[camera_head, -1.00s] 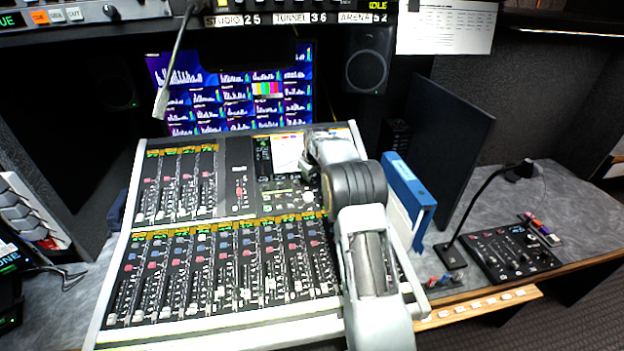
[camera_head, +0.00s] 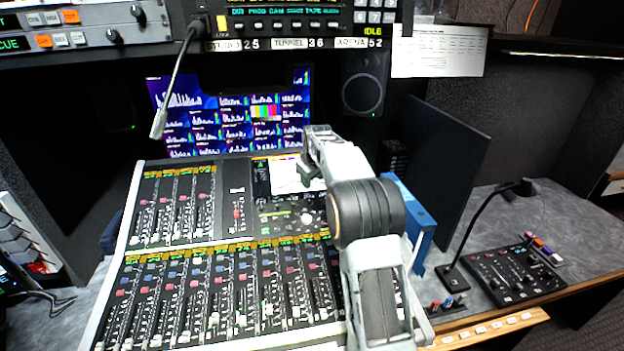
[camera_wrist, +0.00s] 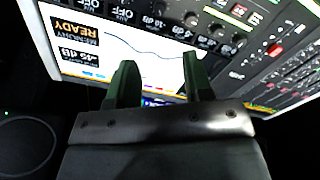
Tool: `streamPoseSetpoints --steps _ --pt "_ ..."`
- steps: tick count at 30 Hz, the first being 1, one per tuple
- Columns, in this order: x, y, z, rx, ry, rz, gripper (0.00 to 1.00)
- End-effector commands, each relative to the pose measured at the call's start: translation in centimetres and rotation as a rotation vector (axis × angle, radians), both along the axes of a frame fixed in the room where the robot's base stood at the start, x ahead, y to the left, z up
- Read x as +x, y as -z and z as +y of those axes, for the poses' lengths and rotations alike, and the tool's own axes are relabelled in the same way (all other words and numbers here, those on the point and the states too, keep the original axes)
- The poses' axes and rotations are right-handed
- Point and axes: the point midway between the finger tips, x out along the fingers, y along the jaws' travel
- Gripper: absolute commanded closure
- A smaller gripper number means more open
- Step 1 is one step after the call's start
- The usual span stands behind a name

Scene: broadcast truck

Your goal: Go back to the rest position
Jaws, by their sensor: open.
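My gripper (camera_wrist: 158,82) shows in the wrist view with its two green fingers apart and nothing between them. Behind the fingers is the lit screen (camera_wrist: 75,50) of the mixing console, with a curve and "MEMORY READY" upside down. In the head view my arm reaches up over the right part of the mixing console (camera_head: 150,250), its end near the console's screen (camera_head: 285,175).
A gooseneck microphone (camera_head: 172,90) hangs at upper left before the monitor (camera_head: 215,125). A blue binder (camera_head: 415,210) stands close right of my arm, with a dark panel (camera_head: 445,170) behind. A lamp (camera_head: 480,225) and control box (camera_head: 508,272) stand right. A rack (camera_head: 285,25) overhangs the console.

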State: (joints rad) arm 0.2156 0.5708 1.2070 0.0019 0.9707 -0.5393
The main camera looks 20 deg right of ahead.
Motion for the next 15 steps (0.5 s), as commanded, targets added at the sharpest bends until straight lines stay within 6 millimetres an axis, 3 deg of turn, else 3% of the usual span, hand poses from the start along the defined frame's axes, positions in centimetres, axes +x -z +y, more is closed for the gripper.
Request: streamPoseSetpoints --steps 10,13,15 --pt "0.1 0.0 0.0 0.02 0.051 -0.007 0.54" --pt "-2.0 3.6 0.4 0.067 0.137 0.071 0.54" --pt "-4.4 4.5 1.2 0.093 0.193 0.111 0.54"
